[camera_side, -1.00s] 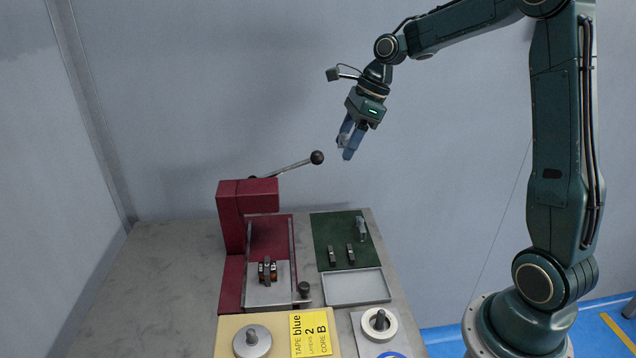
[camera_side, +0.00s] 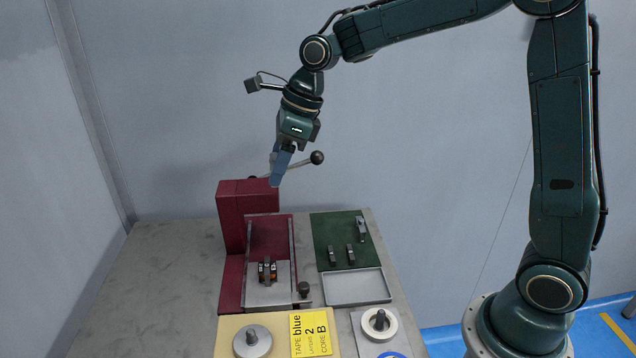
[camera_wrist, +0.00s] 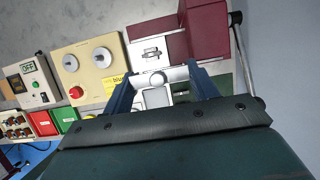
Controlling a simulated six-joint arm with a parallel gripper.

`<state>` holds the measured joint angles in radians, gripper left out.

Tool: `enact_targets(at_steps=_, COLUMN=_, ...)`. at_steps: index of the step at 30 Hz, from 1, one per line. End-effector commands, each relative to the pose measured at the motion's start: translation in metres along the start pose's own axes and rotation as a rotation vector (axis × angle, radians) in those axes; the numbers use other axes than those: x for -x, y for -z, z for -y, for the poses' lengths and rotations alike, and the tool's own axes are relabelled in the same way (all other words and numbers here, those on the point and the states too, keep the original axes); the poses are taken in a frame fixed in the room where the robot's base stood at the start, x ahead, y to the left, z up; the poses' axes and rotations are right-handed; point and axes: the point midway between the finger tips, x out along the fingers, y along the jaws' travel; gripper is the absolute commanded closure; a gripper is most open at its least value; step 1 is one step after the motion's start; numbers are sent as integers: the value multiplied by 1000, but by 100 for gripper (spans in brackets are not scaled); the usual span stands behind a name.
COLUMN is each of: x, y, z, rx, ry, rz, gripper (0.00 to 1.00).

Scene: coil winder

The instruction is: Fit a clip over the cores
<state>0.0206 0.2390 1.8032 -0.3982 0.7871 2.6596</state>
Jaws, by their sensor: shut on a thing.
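My gripper (camera_side: 281,168) is high above the bench, tilted downward, in front of the lever in the side view. In the wrist view my gripper (camera_wrist: 160,80) has its two blue fingers on either side of a pale grey metal piece (camera_wrist: 158,77), apparently a clip, and is shut on it. The wound coil with its dark cores (camera_side: 267,271) sits upright on the grey plate of the red press, well below the gripper; it also shows in the wrist view (camera_wrist: 151,54). Several small dark grey pieces, likely clips (camera_side: 333,256), stand on the green mat (camera_side: 325,228).
The red press (camera_side: 232,215) has a lever with a black ball knob (camera_side: 317,157) sticking out near my gripper. An empty grey tray (camera_side: 355,287) lies in front of the mat. A yellow card (camera_side: 311,333) and spools are at the front. The bench's left side is clear.

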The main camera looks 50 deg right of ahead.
Motion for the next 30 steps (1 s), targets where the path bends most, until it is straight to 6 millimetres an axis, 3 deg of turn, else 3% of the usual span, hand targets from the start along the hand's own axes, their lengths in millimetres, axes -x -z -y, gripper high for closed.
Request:
enact_targets(at_steps=9, x=-12, y=-32, z=-42, rx=2, ry=2, rz=7, gripper=63)
enact_targets(at_steps=21, x=-100, y=7, z=-39, rx=-5, ry=0, rz=1, gripper=63)
enact_targets(at_steps=25, x=-121, y=15, z=-39, rx=-2, ry=1, rz=4, gripper=63)
enact_targets(at_steps=30, x=-132, y=19, z=-39, rx=-2, ry=3, rz=5, gripper=63)
